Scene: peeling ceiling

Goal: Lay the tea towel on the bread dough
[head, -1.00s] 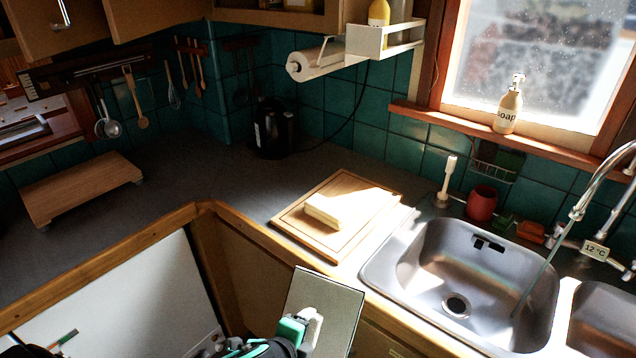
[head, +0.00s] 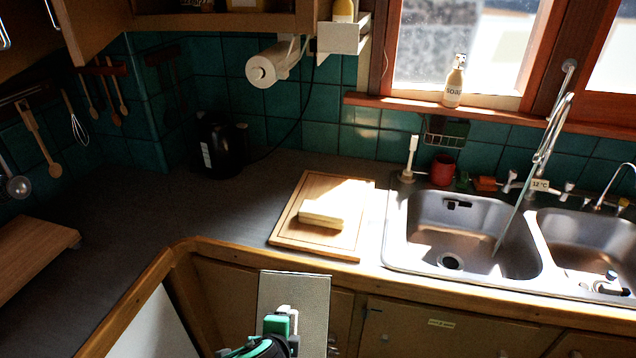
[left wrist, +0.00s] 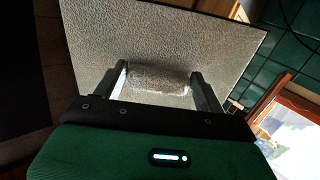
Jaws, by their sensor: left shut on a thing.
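The bread dough (head: 322,213) is a pale, rectangular block lying on a wooden board (head: 288,238) on the counter, partly in sunlight. The tea towel (head: 300,284) is a flat, grey-white rectangle in front of the counter, below the board in the head view. My left gripper (head: 284,320) is shut on the tea towel. In the left wrist view the textured towel (left wrist: 150,40) spreads out beyond the fingers, and a bunched part of it sits between the fingers (left wrist: 158,80). The towel is apart from the dough. My right gripper is not in view.
The sink (head: 470,222) lies right of the board. A black kettle (head: 219,145) stands behind left. A raised wooden board (head: 30,255) is on the left counter. The dark counter between it and the dough is clear. The wooden counter edge (head: 215,245) runs in front.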

